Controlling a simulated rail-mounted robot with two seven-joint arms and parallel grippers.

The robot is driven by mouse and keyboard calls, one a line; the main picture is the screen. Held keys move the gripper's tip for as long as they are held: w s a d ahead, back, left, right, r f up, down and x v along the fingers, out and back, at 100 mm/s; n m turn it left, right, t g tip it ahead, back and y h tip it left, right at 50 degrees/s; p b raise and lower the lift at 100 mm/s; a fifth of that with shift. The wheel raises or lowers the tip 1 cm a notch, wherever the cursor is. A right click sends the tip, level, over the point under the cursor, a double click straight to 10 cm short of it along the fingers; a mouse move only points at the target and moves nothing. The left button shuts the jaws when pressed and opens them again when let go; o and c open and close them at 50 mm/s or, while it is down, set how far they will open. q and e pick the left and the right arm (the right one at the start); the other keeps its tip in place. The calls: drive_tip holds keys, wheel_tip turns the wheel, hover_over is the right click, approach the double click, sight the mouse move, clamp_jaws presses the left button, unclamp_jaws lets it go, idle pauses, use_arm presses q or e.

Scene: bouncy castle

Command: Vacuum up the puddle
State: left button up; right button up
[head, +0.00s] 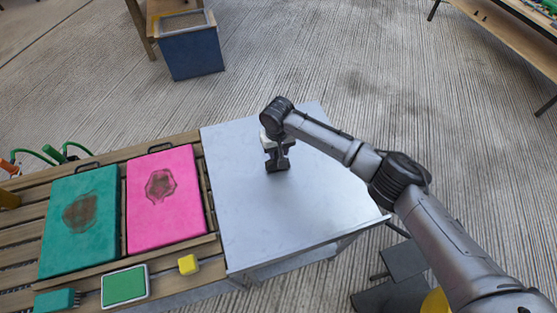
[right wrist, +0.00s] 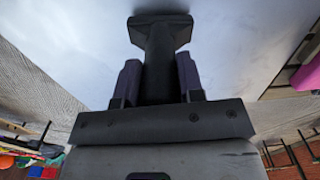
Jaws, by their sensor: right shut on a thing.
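My right gripper (head: 277,150) is over the metal table (head: 240,230), pointing down. In the right wrist view its two fingers (right wrist: 159,78) are shut on a dark tool (right wrist: 160,40) with a narrow neck and a wide flat end. The tool's wide end is at the table top; whether it touches cannot be told. I cannot make out a clear puddle edge on the pale, shiny top. My left gripper is not in view.
Left of the table, a slatted bench holds a stained teal pad (head: 60,245), a stained pink pad (head: 185,215), a green-topped tray (head: 124,287), a teal brush (head: 55,301) and a yellow block (head: 188,265). A blue bin (head: 192,55) stands behind. Most of the table top is clear.

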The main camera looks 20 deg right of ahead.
drive_tip(key=shift+w+a+b, duration=0.5)
drive_tip(key=shift+w+b, duration=0.05)
drive_tip(key=shift+w, duration=0.35)
drive_tip(key=shift+w+a+b, duration=0.35)
drive_tip(key=shift+w+b, duration=0.3)
drive_tip(key=shift+b, duration=0.05)
drive_tip(key=shift+w+a+b, duration=0.4)
drive_tip(key=shift+w+b, duration=0.2)
drive_tip(key=shift+b, duration=0.1)
drive_tip(key=shift+w+a+b, duration=0.35)
drive_tip(key=shift+w+b, duration=0.3)
drive_tip(key=shift+b, duration=0.05)
drive_tip(key=shift+r, duration=0.15)
wheel_tip(320, 180, up, 7)
drive_tip(key=p, duration=0.8)
